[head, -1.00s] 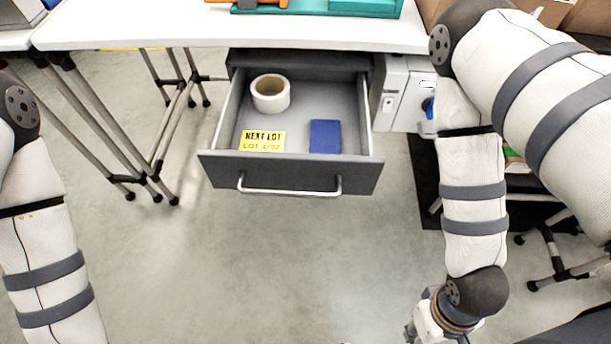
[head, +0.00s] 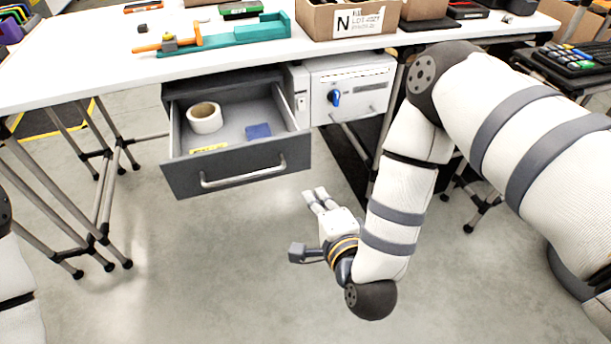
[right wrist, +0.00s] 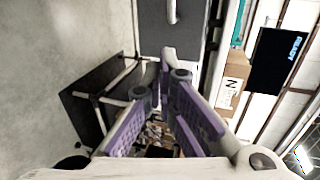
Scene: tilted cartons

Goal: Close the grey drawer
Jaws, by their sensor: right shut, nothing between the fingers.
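The grey drawer (head: 240,165) hangs pulled out under the white table, with a silver bar handle (head: 243,172) on its front. Inside it are a roll of tape (head: 205,118), a blue item (head: 258,131) and a yellow label card (head: 208,149). My right gripper (head: 314,194) is shut and empty, in front of and to the right of the drawer front, apart from it. In the right wrist view the gripper's fingers (right wrist: 166,72) meet, and a grey panel with a bar handle (right wrist: 172,12) shows beyond them. My left gripper is out of view.
A light grey cabinet with a blue knob (head: 334,97) stands right of the drawer. On the white table (head: 100,75) are a teal tool holder (head: 235,38) and a carton marked N (head: 350,20). Table legs stand at left. The floor before the drawer is clear.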

